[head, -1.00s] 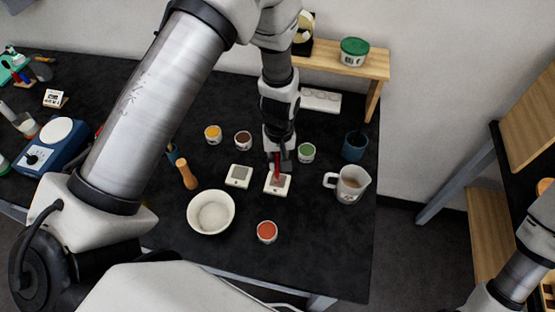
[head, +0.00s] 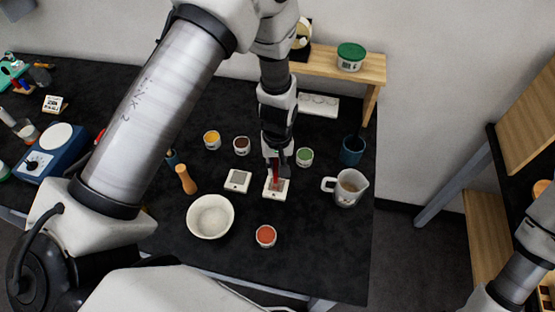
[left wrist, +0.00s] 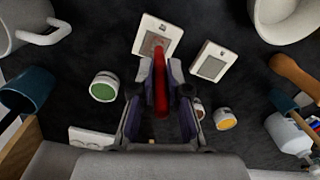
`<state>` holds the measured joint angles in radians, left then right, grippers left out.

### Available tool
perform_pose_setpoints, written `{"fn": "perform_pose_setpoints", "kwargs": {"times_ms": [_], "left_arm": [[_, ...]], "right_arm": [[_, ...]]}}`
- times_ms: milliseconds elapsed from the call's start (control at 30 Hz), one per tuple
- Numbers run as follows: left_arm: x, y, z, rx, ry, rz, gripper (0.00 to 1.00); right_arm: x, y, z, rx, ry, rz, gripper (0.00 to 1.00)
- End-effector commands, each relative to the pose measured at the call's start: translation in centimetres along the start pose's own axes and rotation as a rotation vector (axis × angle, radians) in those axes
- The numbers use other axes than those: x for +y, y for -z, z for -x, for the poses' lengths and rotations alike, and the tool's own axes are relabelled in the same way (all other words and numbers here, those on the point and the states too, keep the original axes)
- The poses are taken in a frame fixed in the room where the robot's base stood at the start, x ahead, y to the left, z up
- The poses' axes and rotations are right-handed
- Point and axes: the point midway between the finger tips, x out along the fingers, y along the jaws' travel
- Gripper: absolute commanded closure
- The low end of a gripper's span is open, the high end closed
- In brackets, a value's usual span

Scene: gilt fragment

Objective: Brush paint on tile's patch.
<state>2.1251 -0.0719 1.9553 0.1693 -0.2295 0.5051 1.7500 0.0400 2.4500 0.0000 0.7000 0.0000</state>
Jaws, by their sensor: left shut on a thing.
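My left gripper (head: 277,168) is shut on a red-handled brush (left wrist: 160,85) and points down over one of two small white tiles. This tile (head: 268,193) lies flat on the black table and has a square patch, which looks brownish grey in the left wrist view (left wrist: 157,43). The brush's tip is at or just above this patch; contact is unclear. The other tile (head: 237,181), with a grey patch, lies just left of it. Paint pots stand around: yellow (head: 212,139), brown (head: 242,146), green (head: 305,157) and red (head: 266,236). My right gripper is out of view.
A white bowl (head: 194,224) stands in front of the tiles at left, near a wooden-handled tool (head: 186,178). A measuring jug (head: 347,188) and a blue cup (head: 352,151) stand at right. A wooden shelf (head: 330,68) is behind. The table's front right is clear.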

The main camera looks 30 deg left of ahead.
Motion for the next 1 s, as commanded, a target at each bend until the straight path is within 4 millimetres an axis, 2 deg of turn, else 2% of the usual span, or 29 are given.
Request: {"fn": "perform_pose_setpoints", "kwargs": {"times_ms": [400, 800, 1000], "left_arm": [[1.0, 2.6, 0.0, 0.001, -0.001, 0.0, 1.0], [0.0, -0.1, 0.1, -0.001, 0.001, 0.0, 1.0], [0.5, 1.1, 0.0, 0.0, -0.004, 0.0, 1.0]], "right_arm": [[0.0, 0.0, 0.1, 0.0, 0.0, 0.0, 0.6], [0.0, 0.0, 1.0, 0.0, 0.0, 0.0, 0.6], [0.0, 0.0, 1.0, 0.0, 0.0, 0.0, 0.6]]}}
